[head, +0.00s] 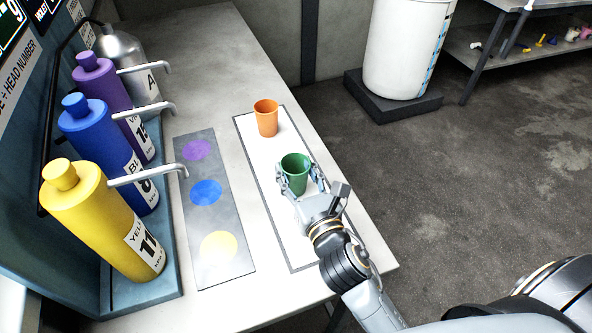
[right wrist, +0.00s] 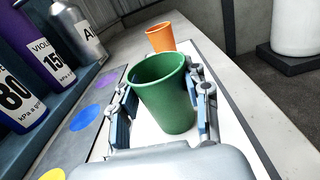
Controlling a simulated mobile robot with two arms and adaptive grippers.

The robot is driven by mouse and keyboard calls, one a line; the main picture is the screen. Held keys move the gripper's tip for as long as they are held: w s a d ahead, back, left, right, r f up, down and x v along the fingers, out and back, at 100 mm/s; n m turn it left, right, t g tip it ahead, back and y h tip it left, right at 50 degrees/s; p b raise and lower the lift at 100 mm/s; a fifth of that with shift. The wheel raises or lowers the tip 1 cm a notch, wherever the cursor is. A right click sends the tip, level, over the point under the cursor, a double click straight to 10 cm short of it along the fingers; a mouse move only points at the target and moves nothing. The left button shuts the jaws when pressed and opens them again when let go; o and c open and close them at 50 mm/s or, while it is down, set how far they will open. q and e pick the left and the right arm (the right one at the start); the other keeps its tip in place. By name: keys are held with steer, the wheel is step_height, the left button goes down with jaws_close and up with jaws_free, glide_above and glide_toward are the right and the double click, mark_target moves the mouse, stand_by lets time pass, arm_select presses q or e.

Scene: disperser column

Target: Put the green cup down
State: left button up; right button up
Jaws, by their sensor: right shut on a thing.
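The green cup (head: 295,174) stands upright at the middle of the white mat (head: 293,230) on the table, its open mouth facing up. My right gripper (head: 304,182) is shut on it, with one finger on either side. In the right wrist view the green cup (right wrist: 164,92) shows between the two fingers (right wrist: 160,110). I cannot tell whether its base touches the mat. An orange cup (head: 266,118) stands upright on the mat behind it, apart from it. My left gripper is not in view.
Yellow (head: 100,220), blue (head: 108,150) and purple (head: 113,105) dispensers and a grey bottle (head: 130,68) line the left side, spouts pointing right. A grey strip (head: 210,171) with coloured dots lies beside the mat. A white drum (head: 405,50) stands on the floor beyond the table.

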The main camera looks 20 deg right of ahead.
steer(key=o, duration=0.7)
steer(key=shift+f, duration=0.15)
steer(key=shift+c, duration=0.2)
steer(key=o, duration=0.4)
steer(key=shift+r, duration=0.2)
steer(key=s+b, duration=0.1)
steer(key=s, duration=0.4)
steer(key=s+b, duration=0.2)
steer(key=s, duration=0.3)
steer(key=shift+s+d+f, duration=0.15)
steer(key=shift+d+f, duration=0.05)
steer(key=shift+s+r, duration=0.2)
steer(key=shift+s, duration=0.65)
